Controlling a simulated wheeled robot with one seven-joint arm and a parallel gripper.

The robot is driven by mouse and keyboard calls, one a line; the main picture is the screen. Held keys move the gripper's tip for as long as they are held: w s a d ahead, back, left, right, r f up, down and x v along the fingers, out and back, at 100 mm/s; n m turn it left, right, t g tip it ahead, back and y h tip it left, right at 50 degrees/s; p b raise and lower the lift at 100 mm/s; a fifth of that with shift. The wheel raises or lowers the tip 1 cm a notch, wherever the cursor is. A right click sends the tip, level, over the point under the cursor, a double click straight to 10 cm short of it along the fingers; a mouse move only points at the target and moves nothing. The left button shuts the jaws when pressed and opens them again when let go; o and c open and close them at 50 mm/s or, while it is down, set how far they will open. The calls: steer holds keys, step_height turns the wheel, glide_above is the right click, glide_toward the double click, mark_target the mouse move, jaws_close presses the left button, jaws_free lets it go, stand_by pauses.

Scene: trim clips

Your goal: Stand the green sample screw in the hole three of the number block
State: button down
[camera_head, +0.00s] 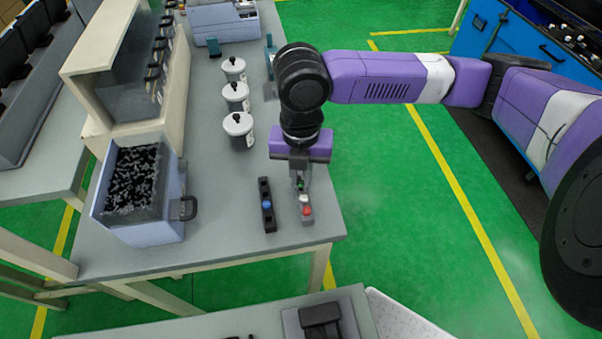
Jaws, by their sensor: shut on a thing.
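My gripper (300,178) points down over the right front part of the grey table. It is shut on the small green screw (301,185), of which only a bit shows between the fingers. Just below the fingers is a small grey block (308,220) with a white and a red screw top on it. I cannot tell if the green screw is still in this block or clear of it. A slim black block (267,217) with a blue screw top in its middle lies to the left, apart from the gripper. No numbers are readable on either block.
Three white lidded pots (238,126) stand in a row behind and left of the gripper. A blue-grey bin (150,232) of black clips is at the left. The table (222,232) is clear between bin and black block. Its right edge is close by the grey block.

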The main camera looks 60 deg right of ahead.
steer(key=shift+f+b, duration=0.4)
steer(key=shift+f, duration=0.15)
stand_by(0.4)
steer(key=c, duration=1.3)
jaws_free()
steer(key=shift+c, duration=0.2)
steer(key=shift+r, duration=3.95)
